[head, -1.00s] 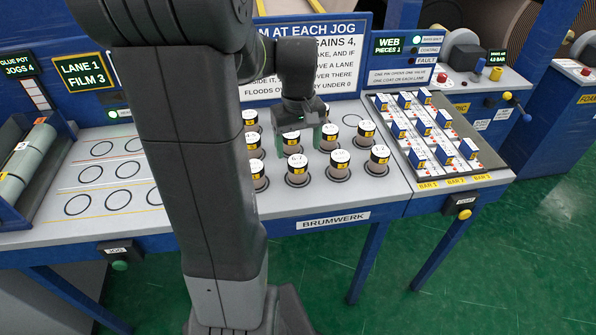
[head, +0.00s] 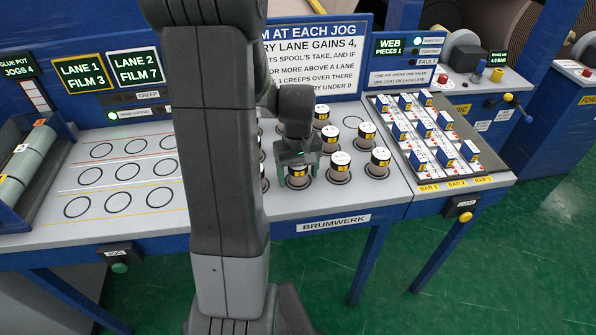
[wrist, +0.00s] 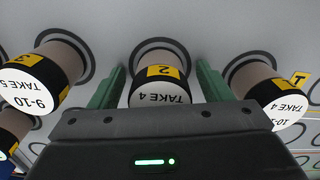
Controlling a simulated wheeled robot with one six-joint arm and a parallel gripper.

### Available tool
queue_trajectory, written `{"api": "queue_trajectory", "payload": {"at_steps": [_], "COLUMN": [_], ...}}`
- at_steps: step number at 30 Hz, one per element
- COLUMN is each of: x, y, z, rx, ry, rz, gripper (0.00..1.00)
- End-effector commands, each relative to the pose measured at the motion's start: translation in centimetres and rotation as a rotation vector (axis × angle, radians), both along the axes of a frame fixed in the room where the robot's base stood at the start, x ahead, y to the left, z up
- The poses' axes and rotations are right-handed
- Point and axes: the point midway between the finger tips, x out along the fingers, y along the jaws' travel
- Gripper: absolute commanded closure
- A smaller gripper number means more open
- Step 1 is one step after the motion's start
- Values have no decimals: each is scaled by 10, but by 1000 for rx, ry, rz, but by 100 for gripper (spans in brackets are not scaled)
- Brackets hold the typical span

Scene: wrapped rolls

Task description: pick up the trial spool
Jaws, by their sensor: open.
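My gripper (head: 298,165) is open over the front row of wrapped spools. Its green fingers stand on either side of a spool (head: 298,181) with a black band and a yellow label. In the wrist view this spool (wrist: 160,95) shows between the fingers, its label reading 2 and its white top reading TAKE 4. The gripper body hides part of that top. Spools stand on both sides, one reading 9-10, TAKE 5 (wrist: 38,88), the other TAKE 4 (wrist: 280,103). I cannot tell by any marking which is the trial spool.
More spools (head: 366,132) stand to the right and behind, close to my gripper. My arm hides part of the spool rows. Empty ringed places (head: 123,172) lie on the left bench. A rack of blue-and-white blocks (head: 423,135) is at the right.

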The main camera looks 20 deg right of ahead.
Motion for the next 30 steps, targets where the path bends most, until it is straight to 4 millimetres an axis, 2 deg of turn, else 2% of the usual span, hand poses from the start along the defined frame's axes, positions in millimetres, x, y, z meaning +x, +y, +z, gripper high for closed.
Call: {"api": "queue_trajectory", "payload": {"at_steps": [2, 10, 20, 23, 30], "x": [0, 0, 1, 1, 1], "y": [0, 0, 0, -1, -1], "z": [0, 0, 7, 21, 69], "rx": [0, 0, -2, -3, -2], "ry": [0, 0, -4, -6, -5], "rz": [0, 0, 0, 0, 0], "gripper": [28, 79, 79, 79, 79]}}
